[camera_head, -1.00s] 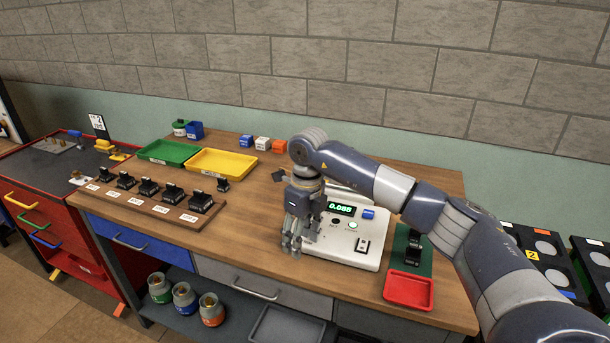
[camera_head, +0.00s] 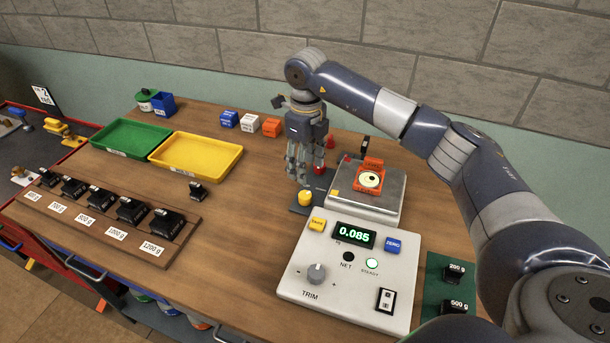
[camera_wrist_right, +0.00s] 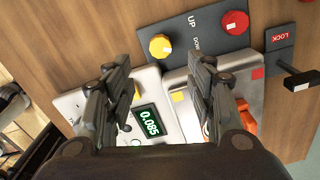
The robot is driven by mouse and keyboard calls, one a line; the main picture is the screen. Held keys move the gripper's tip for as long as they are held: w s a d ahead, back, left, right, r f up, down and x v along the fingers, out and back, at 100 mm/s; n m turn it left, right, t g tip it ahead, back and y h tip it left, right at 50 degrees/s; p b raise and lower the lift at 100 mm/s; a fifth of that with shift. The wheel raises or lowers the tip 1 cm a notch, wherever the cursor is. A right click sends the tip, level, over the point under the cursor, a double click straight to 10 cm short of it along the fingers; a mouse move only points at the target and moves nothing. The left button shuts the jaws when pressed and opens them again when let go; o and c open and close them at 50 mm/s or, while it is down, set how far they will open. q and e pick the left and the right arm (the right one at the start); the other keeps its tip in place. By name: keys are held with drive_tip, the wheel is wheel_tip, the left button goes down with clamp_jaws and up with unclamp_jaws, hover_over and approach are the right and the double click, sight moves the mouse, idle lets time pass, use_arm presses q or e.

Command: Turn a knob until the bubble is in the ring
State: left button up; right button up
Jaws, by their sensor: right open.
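The scale (camera_head: 340,298) shows 0.085 on its green display. On its metal pan (camera_head: 347,209) sits an orange piece (camera_head: 372,163) with a round white face and a dark ring; the bubble is too small to place. Behind the scale's left corner, a dark plate bears a yellow knob (camera_head: 305,198) and a red knob (camera_head: 319,169). In the right wrist view the yellow knob (camera_wrist_right: 160,46) and red knob (camera_wrist_right: 236,22) flank UP/DOWN lettering. My right gripper (camera_head: 303,178) is open and empty above the plate, close to the yellow knob. My left gripper is not in view.
A grey TRIM knob (camera_head: 316,273) is on the scale's front. Black weights (camera_head: 118,209) stand in a wooden rack at left, near a green tray (camera_head: 130,138) and a yellow tray (camera_head: 196,154).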

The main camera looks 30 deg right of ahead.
sight(307, 195)
drive_tip(key=f, duration=0.1)
drive_tip(key=f+p, duration=0.1)
drive_tip(key=f, duration=0.2)
drive_tip(key=shift+s+p, duration=0.25)
drive_tip(key=shift+p, duration=0.1)
wheel_tip(307, 195, down, 5)
drive_tip(key=shift+w+f+p, duration=0.15)
drive_tip(key=shift+f+p, duration=0.05)
drive_tip(key=shift+p, duration=0.55)
drive_tip(key=shift+f, duration=0.6)
drive_tip(key=c, duration=0.8)
drive_tip(key=shift+c, duration=1.4)
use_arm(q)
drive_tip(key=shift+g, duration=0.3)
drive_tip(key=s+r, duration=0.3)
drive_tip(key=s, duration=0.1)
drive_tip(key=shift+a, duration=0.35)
